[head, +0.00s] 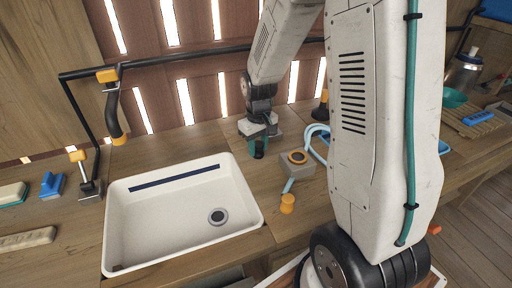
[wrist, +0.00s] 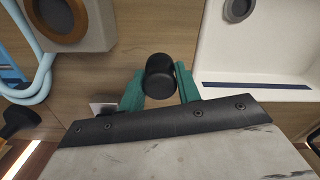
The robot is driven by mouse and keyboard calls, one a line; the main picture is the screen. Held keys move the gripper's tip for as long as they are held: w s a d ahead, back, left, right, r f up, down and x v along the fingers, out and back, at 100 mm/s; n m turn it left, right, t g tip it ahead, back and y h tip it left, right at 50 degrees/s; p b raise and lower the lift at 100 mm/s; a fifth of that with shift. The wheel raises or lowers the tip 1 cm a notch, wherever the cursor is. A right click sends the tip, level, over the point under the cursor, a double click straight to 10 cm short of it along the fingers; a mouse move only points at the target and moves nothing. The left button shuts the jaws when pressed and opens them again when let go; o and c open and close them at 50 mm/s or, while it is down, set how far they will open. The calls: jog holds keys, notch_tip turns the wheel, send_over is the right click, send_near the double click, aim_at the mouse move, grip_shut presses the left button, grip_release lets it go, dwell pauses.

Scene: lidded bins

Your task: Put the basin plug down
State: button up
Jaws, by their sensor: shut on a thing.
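The basin plug, a black cylinder (wrist: 160,76), is between the green fingers of my gripper (wrist: 160,88) in the wrist view. The fingers are shut on its sides and it looks held over the wooden counter. In the head view my gripper (head: 258,148) is behind the basin's back right corner, and the plug is hard to make out there. The white basin (head: 120,220) has a dark blue stripe and a grey round drain (head: 218,216) at its right side. The drain also shows at the top right of the wrist view (wrist: 238,8).
A grey block with a round orange-rimmed hole (head: 297,157) and a light blue hose (head: 311,138) are right of my gripper. A small orange knob (head: 287,203) stands right of the basin. Counter behind the basin is bare.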

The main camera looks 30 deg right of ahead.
jog(key=w, duration=0.1)
jog(key=w+d, duration=0.1)
jog(key=w, duration=0.1)
jog(key=shift+w+d+f, duration=0.15)
jog(key=shift+d, duration=0.15)
jog(key=shift+w+f, duration=0.15)
jog(key=shift+f, duration=1.65)
jog(key=shift+f, duration=0.45)
jog(key=o, duration=1.1)
jog(key=shift+c, duration=0.2)
jog(key=shift+r, duration=0.1)
notch_tip(320, 180, up, 12)
jog(key=s+a+r, duration=0.6)
jog(key=s+r, duration=0.5)
jog(key=s+a+r, duration=0.1)
jog(key=s+a, duration=0.1)
jog(key=s, duration=0.6)
jog(key=s+a+r+t, duration=0.1)
jog(key=s+a, duration=0.2)
jog(key=s, duration=0.5)
jog(key=shift+s+r+m, duration=0.3)
jog(key=shift+s, duration=0.1)
